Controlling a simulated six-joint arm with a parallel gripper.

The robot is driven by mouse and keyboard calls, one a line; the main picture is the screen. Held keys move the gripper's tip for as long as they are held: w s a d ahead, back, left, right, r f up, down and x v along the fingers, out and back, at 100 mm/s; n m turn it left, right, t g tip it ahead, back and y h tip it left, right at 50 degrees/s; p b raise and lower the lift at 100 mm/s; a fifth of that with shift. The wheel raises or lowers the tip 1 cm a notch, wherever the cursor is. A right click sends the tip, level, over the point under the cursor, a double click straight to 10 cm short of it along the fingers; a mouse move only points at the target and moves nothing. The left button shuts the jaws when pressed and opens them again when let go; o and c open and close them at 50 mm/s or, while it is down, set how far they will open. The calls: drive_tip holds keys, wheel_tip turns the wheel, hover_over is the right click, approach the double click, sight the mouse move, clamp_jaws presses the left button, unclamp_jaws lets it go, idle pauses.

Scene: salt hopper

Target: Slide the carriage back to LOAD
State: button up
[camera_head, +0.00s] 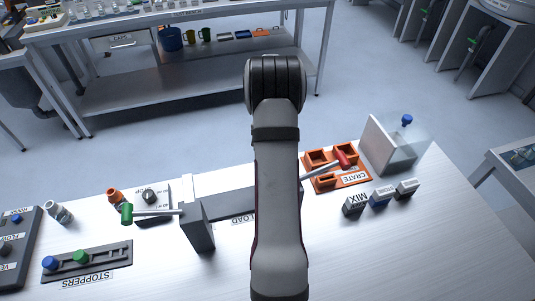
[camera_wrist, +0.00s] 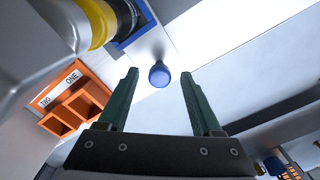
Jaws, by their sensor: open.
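The LOAD label (camera_head: 242,220) sits on a dark grey track (camera_head: 232,204) in the head view, left of my arm. A dark upright block (camera_head: 199,226) stands at the track's left end. My arm hides the track's right part, and I cannot pick out the carriage for certain. In the wrist view my gripper (camera_wrist: 160,88) is open and empty, with its two dark green fingers apart. A round blue knob (camera_wrist: 159,75) shows in the gap between the fingertips, beyond them. I cannot tell whether it belongs to the carriage. The head view hides my gripper behind the arm.
An orange crate (camera_head: 321,183) with a red-handled tool lies right of my arm; it also shows in the wrist view (camera_wrist: 64,128). A stopper rack (camera_head: 87,262) and a green-handled tool (camera_head: 127,214) are at left.

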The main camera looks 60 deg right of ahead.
drive_tip(key=shift+f, duration=0.15)
clamp_jaws()
idle(1.4)
